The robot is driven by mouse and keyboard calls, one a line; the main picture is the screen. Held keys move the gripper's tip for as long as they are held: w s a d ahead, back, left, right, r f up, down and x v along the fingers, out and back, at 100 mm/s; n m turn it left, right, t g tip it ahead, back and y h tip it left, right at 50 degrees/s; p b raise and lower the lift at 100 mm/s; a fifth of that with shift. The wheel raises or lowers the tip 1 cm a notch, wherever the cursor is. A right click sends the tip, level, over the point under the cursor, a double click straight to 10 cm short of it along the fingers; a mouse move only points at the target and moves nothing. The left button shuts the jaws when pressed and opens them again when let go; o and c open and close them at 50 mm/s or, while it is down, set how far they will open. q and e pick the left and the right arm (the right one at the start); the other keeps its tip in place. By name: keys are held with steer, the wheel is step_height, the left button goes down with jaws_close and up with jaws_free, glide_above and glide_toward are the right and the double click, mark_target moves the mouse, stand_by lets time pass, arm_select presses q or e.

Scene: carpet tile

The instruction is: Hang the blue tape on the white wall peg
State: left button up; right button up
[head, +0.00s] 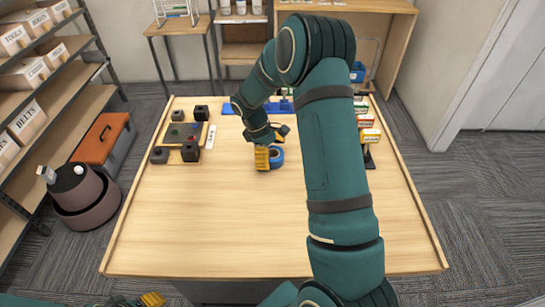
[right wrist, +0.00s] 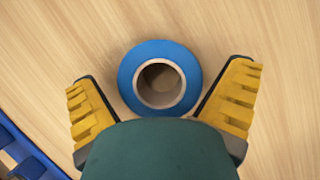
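The blue tape (right wrist: 128,72), a roll with a pale core, lies flat on the table. In the head view the tape (head: 278,158) is partly covered by my right gripper (head: 271,146). In the right wrist view my right gripper (right wrist: 163,88) is open, with one yellow finger on each side of the tape and gaps between them and the ring. My left gripper (head: 150,300) shows only in part at the bottom edge, and its fingers cannot be read. I cannot make out a white wall peg in either view; my right arm covers part of the table's far side.
Dark blocks (head: 190,152) and a white bar (head: 211,137) stand on the table (head: 200,220) at back left. Colored boxes (head: 367,122) stand at the right edge. A blue object (head: 232,107) lies at the back. The table's front is clear.

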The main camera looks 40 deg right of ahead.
steer(key=c, duration=1.1)
steer(key=shift+r, duration=0.15)
